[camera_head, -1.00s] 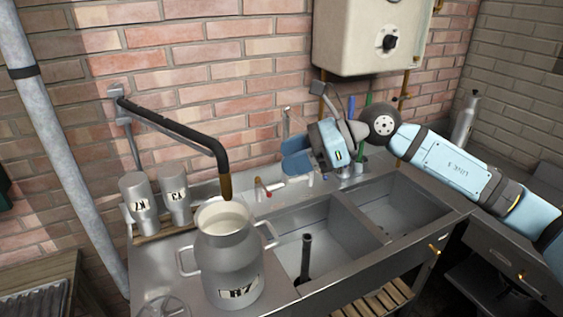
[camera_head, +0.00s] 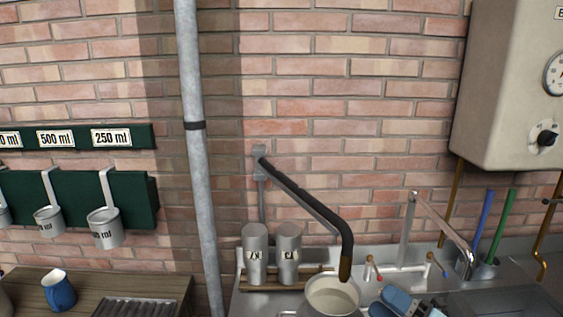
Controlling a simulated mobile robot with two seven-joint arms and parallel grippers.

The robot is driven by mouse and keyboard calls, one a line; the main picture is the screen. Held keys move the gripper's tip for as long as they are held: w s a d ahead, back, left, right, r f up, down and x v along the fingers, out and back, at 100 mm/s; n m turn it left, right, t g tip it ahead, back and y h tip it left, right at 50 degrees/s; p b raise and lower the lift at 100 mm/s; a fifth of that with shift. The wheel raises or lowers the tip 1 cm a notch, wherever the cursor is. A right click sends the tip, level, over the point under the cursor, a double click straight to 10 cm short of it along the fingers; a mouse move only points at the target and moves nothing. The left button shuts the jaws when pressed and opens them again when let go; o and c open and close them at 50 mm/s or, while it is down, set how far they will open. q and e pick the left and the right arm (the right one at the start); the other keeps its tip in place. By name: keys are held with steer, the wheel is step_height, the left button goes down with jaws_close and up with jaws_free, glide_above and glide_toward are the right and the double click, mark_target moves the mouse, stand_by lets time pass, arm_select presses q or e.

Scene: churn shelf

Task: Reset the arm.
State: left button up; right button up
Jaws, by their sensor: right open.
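My right gripper (camera_head: 390,305) shows in part at the bottom edge, just right of the milk churn's mouth. Its blue jaws are open and no object shows between them. The rest of my right arm is below the picture. My left gripper is not in view.
The churn (camera_head: 333,309) holds pale liquid under a black swing spout (camera_head: 318,212). A tap (camera_head: 437,226) and brushes are at the right, below a boiler (camera_head: 510,100). Measuring cups (camera_head: 105,230) hang at left. A blue mug (camera_head: 60,293) stands on the wooden counter.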

steer(key=s+f+m+g+h+p, duration=0.1)
steer(key=s+f+m+h, duration=0.3)
steer(key=s+f+m, duration=0.2)
steer(key=s+f+m+g+h+p, duration=0.1)
steer(key=s+f+m+h, duration=0.4)
steer(key=f+m, duration=0.6)
steer(key=s+f+m+g+h+p, duration=0.1)
steer(key=s+f+m+h, duration=0.3)
steer(key=s+f+m, duration=0.4)
step_height(320, 180, down, 4)
steer(key=shift+r, duration=0.25)
steer(key=shift+d, duration=0.1)
